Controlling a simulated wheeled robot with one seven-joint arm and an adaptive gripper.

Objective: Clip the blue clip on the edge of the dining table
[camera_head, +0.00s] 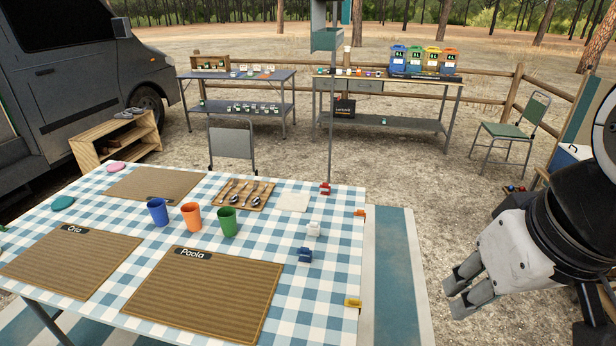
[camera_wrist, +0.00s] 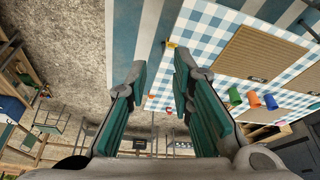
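The dining table (camera_head: 335,265) has a blue-and-white checked cloth. The blue clip (camera_head: 305,255) lies on the cloth, a little in from the table's right edge. A yellow clip (camera_head: 352,303) and an orange clip (camera_head: 360,213) sit at the right edge. My gripper (camera_head: 455,292) is right of the table, apart from it. In the wrist view its fingers (camera_wrist: 161,66) are spread with nothing between them. I cannot pick out the blue clip in the wrist view.
Placemats (camera_head: 205,295), blue (camera_head: 157,212), orange (camera_head: 191,216) and green cups (camera_head: 228,222) and a cutlery board (camera_head: 222,199) occupy the table. A pole (camera_head: 332,120) rises behind it. A chair (camera_head: 232,143) stands at the far side. The striped mat (camera_head: 405,280) beside the right edge is clear.

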